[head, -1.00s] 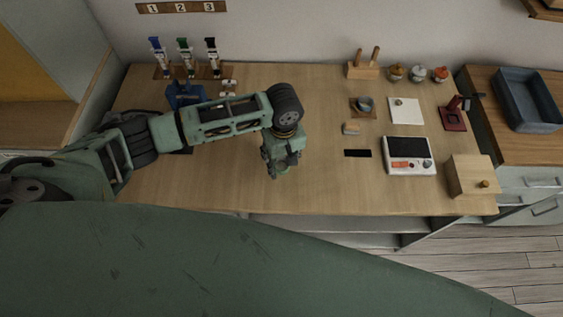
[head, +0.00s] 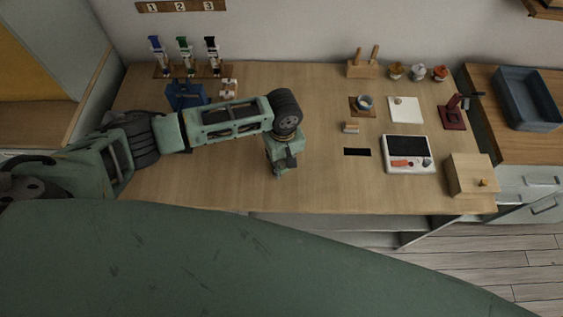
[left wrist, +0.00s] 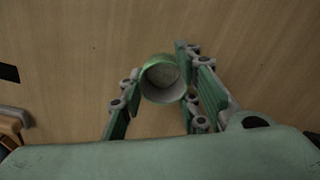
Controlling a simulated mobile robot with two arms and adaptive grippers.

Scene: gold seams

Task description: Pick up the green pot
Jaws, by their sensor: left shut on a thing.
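The green pot (left wrist: 162,94) is a small round cup, seen from above with its pale inside showing in the left wrist view. It sits between the two fingers of my left gripper (left wrist: 161,82), which is shut on it. In the head view my left gripper (head: 281,174) points down over the front middle of the wooden table; there the pot is mostly hidden by the gripper. I cannot tell whether the pot still touches the table. My right gripper is not in view.
The wooden table (head: 225,185) is clear around the gripper. To the right are a dark slot (head: 357,152), a white device with a dark screen (head: 408,153) and a wooden box (head: 472,175). A blue stand (head: 185,95) is behind the left arm. Tubes (head: 184,57) stand at the back left.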

